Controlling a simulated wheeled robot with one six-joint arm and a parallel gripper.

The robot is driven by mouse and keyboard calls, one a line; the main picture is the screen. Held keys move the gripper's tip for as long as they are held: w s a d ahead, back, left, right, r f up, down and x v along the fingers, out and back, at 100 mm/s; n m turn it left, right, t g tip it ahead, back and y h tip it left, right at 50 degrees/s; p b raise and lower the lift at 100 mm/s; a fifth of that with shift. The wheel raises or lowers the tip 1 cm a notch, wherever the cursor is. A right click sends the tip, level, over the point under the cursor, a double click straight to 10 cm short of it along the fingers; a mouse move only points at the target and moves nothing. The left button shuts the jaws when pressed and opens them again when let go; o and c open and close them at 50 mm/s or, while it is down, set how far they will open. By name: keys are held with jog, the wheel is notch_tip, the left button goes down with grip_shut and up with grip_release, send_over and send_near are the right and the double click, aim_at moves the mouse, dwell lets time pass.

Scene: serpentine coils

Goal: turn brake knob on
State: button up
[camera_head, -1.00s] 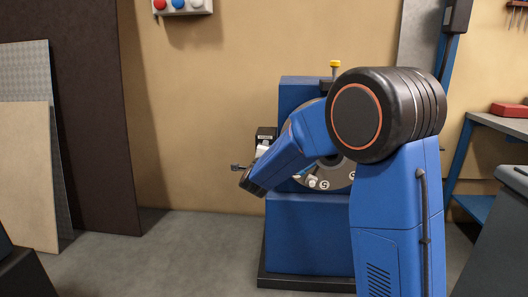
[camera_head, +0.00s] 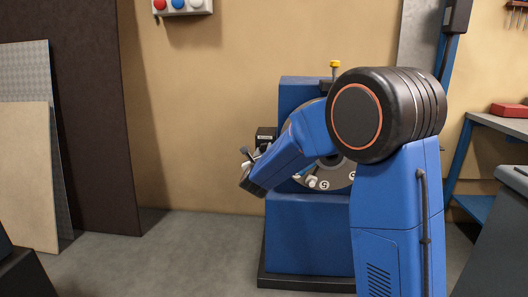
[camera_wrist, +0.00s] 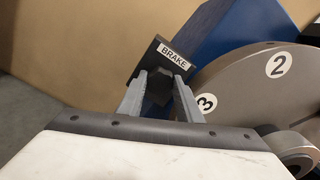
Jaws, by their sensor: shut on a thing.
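The dark brake knob (camera_wrist: 159,86) sits on a black box with a white "BRAKE" label (camera_wrist: 174,55) in the wrist view. My gripper (camera_wrist: 161,84) is shut on the knob, with one grey finger on each side of it. In the head view the black brake box (camera_head: 265,134) shows at the left of the blue machine (camera_head: 305,240). My wrist and arm hide the knob there, and the fingers cannot be made out clearly.
A grey disc (camera_wrist: 243,75) with number labels is close on the right in the wrist view. A yellow-topped post (camera_head: 335,65) stands on the machine. Panels (camera_head: 25,170) lean on the wall at left. A workbench (camera_head: 500,124) stands at right.

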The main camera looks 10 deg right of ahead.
jog(key=shift+f+m, duration=0.15)
jog(key=shift+m, duration=0.95)
jog(key=o, duration=1)
jog(key=shift+o, duration=0.2)
jog(key=v, duration=1.7)
jog(key=shift+s, duration=0.2)
